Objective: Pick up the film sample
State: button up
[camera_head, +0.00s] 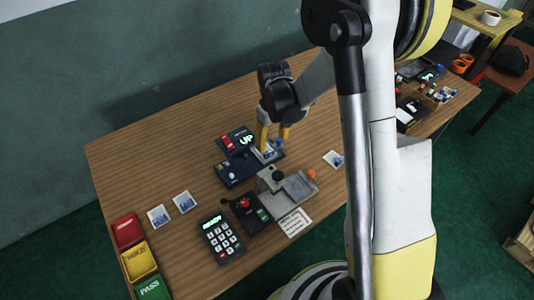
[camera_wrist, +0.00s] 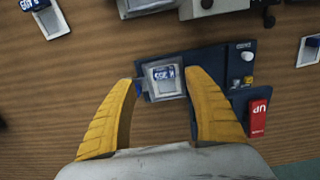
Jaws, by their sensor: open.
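A film sample (camera_wrist: 165,77), a small pale square frame with a blue-and-white label, lies on a dark blue device (camera_wrist: 233,75). In the wrist view it sits between the yellow fingers of my gripper (camera_wrist: 163,84), which is open. Neither finger clearly touches its frame; a small blue part shows by the left finger. In the head view my gripper (camera_head: 273,140) points down over the device's right part, and its fingers partly hide the sample (camera_head: 268,152). The exact height of the fingertips above the sample cannot be told.
Similar cards (camera_head: 158,216) lie at the table's left, with another (camera_head: 333,159) to the right. A grey metal fixture (camera_head: 298,187), a joystick box (camera_head: 244,212) and a keypad (camera_head: 221,238) stand in front. Red, yellow (camera_head: 138,262) and green trays line the left edge. The table's back left is clear.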

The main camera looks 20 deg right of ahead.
aim_at(270, 153)
jog(key=f+b, duration=0.1)
jog(key=f, duration=0.1)
jog(key=f+b, duration=0.1)
jog(key=f, duration=0.1)
jog(key=f+b, duration=0.1)
jog(key=f, duration=0.1)
jog(key=shift+a+f, duration=0.3)
jog(key=shift+f, duration=0.1)
jog(key=shift+r, duration=0.1)
jog(key=c, duration=1.1)
jog(key=shift+r, duration=0.1)
jog(key=shift+c, duration=0.4)
